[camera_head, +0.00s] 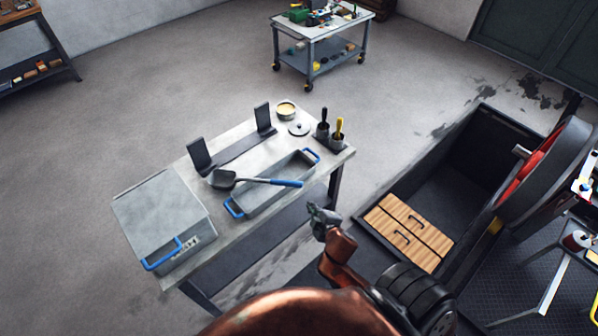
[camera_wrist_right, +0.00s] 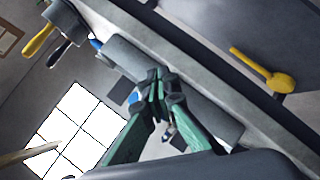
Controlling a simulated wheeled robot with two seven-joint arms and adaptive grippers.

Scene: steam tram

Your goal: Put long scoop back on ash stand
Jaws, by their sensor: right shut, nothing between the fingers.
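The long scoop (camera_head: 252,181) has a dark pan and a blue handle. It lies across a grey tray (camera_head: 262,196) with blue end handles on the worktable, its pan to the left beyond the tray's edge. Two dark upright brackets on a dark base (camera_head: 232,151), which look like the ash stand, stand behind it and hold nothing. My right gripper (camera_head: 318,214) is apart from the scoop, in front of the table and right of the handle. Its fingers are shut and empty, and show in the right wrist view (camera_wrist_right: 157,82). My left gripper is not seen.
A lidded grey box (camera_head: 164,215) with a blue handle fills the table's left end. Dark cups (camera_head: 330,138) with handled tools, a round lid (camera_head: 299,128) and a yellow-filled tin (camera_head: 286,110) stand at the far end. A dark pit with wooden boards (camera_head: 407,232) lies to the right.

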